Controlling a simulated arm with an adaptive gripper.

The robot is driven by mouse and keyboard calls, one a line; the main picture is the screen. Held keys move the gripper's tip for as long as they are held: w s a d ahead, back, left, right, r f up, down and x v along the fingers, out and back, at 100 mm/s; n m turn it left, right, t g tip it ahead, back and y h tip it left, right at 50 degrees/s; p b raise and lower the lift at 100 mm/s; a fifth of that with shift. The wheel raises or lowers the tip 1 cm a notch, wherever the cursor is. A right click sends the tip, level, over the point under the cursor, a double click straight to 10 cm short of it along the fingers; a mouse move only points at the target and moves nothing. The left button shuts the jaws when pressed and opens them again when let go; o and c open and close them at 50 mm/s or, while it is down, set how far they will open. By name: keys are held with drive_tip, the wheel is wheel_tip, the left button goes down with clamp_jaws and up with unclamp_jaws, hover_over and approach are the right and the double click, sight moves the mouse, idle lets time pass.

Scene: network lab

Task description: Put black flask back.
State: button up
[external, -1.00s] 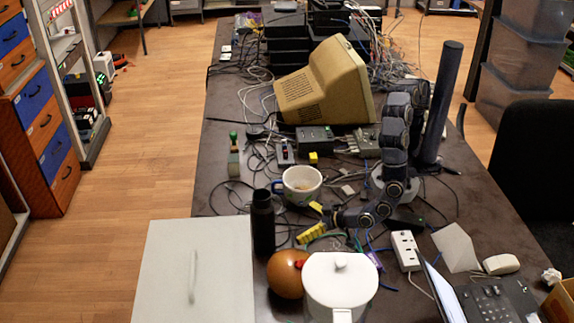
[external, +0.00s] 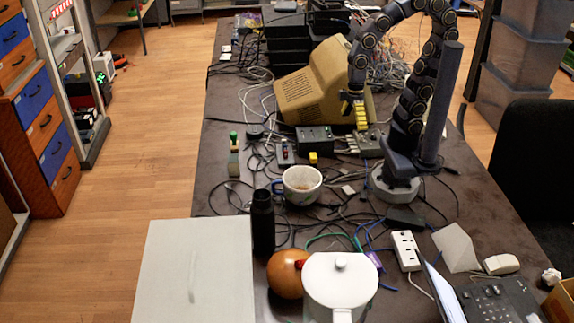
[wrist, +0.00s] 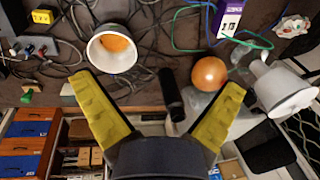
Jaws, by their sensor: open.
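The black flask (external: 262,222) stands upright on the table, at the right edge of the pale grey panel and left of the white pitcher. In the wrist view the black flask (wrist: 171,95) shows between the spread yellow fingers, some distance away. My gripper (external: 355,110) is raised over the table in front of the beige monitor, well behind and to the right of the flask. In the wrist view my gripper (wrist: 160,88) has its fingers wide apart with nothing between them.
A white mug (external: 301,186) stands behind the flask. An orange ball (external: 287,273) and the white pitcher (external: 340,285) stand in front and to the right. Cables spread over the table. The grey panel (external: 190,270) is bare. A beige monitor (external: 300,95) is near my arm.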

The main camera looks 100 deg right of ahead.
drive_tip(key=s+d+m+g+h, duration=0.1)
drive_tip(key=s+d+g+h, duration=0.1)
drive_tip(key=s+d, duration=0.5)
drive_tip(key=shift+s+d+r, duration=0.25)
drive_tip(key=shift+s+r, duration=0.05)
drive_tip(key=shift+s, duration=0.1)
drive_tip(key=shift+o, duration=0.2)
drive_tip(key=shift+w+m, duration=0.1)
drive_tip(key=shift+m, duration=0.2)
